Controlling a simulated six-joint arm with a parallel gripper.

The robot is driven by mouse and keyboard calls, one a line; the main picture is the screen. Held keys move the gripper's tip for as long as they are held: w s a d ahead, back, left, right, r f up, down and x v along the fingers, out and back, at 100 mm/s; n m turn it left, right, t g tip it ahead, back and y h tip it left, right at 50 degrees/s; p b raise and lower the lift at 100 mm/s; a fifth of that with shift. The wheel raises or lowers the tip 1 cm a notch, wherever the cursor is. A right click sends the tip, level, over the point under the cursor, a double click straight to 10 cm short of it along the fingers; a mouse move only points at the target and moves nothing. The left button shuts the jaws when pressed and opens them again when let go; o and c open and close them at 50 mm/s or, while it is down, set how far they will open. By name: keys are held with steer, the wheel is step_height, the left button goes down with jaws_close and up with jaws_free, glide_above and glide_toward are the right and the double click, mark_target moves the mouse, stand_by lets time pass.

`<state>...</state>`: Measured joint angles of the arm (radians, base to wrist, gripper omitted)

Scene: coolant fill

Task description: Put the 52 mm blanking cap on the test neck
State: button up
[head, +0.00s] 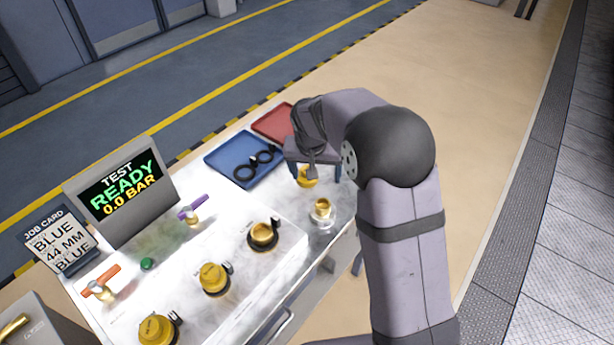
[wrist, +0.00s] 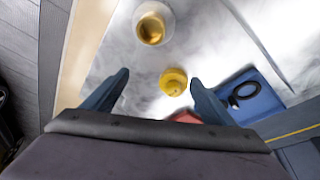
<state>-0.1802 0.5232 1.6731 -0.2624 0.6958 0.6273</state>
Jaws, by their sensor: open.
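A yellow cap (head: 306,177) stands on the pale worktop below my gripper (head: 313,180). In the wrist view this yellow cap (wrist: 173,82) shows between the two fingertips, closer to the right finger. My gripper (wrist: 160,78) is open and empty, pointing down over it. No size mark is readable on the cap. A round brass-coloured piece on a whitish base (head: 322,212) stands just in front of the cap; it also shows in the wrist view (wrist: 151,29). I cannot tell for sure whether it is the test neck.
Yellow fittings stand along the bench at the near side (head: 157,328), middle (head: 214,278) and farther back (head: 263,235). A blue tray (head: 222,163) holds black rings, beside a red tray (head: 273,124). The display (head: 122,190) reads TEST READY 0.0 BAR; the job card (head: 57,240) reads BLUE 44 MM BLUE.

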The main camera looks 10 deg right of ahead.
steer(key=t, duration=0.1)
glide_above(302, 181)
steer(key=shift+s+d+f+m, duration=0.15)
steer(key=shift+f+m, duration=0.05)
steer(key=shift+f, duration=0.15)
steer(key=shift+s+d+f+m, duration=0.1)
steer(key=shift+s+f+m, duration=0.1)
steer(key=shift+f, duration=0.15)
steer(key=shift+s+p+x, duration=0.15)
steer(key=shift+p+x, duration=0.7)
steer(key=shift+x, duration=1)
steer(key=shift+s+p+x, duration=0.1)
steer(key=shift+p+x, duration=0.75)
steer(key=shift+x, duration=0.95)
steer(key=shift+d+f, duration=0.1)
steer(key=c, duration=1.1)
